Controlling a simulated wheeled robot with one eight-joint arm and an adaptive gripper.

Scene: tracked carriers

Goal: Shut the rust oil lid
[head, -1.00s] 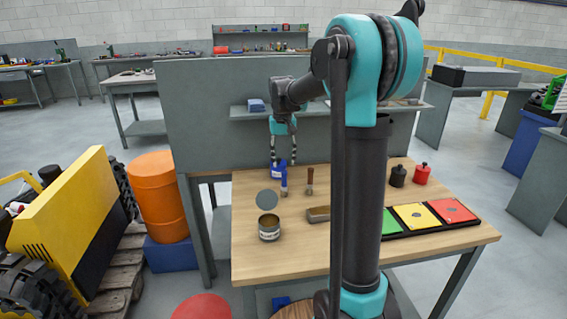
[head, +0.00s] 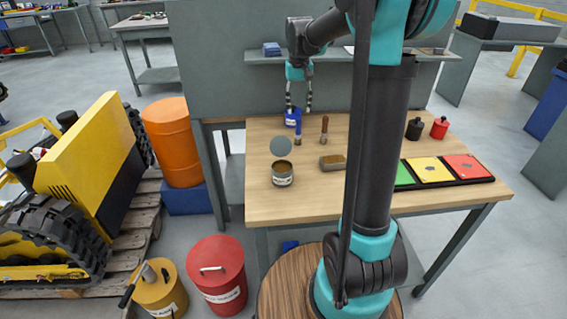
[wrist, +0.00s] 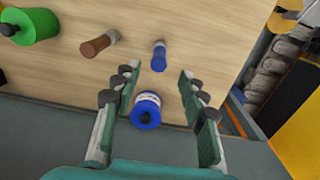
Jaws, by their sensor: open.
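An open metal can (head: 282,181) with a pale label stands at the left of the wooden workbench; the label is too small to read. Its round grey lid (head: 281,146) stands raised at the can's far side. My gripper (head: 299,108) is at the bench's back edge, beyond the can and lid, pointing down. In the wrist view my gripper (wrist: 158,78) is open and empty, its two fingers spread apart. A blue bottle (wrist: 146,110) with a dark cap shows between the fingers in that picture. The can and lid are not in the wrist view.
A blue-handled brush (head: 298,134), a brown-handled brush (head: 324,126) and a small brown-topped block (head: 333,163) stand near the can. A black bottle (head: 414,129), a red bottle (head: 439,128) and a coloured tray (head: 467,182) are right. A panel with a shelf (head: 350,56) rises behind.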

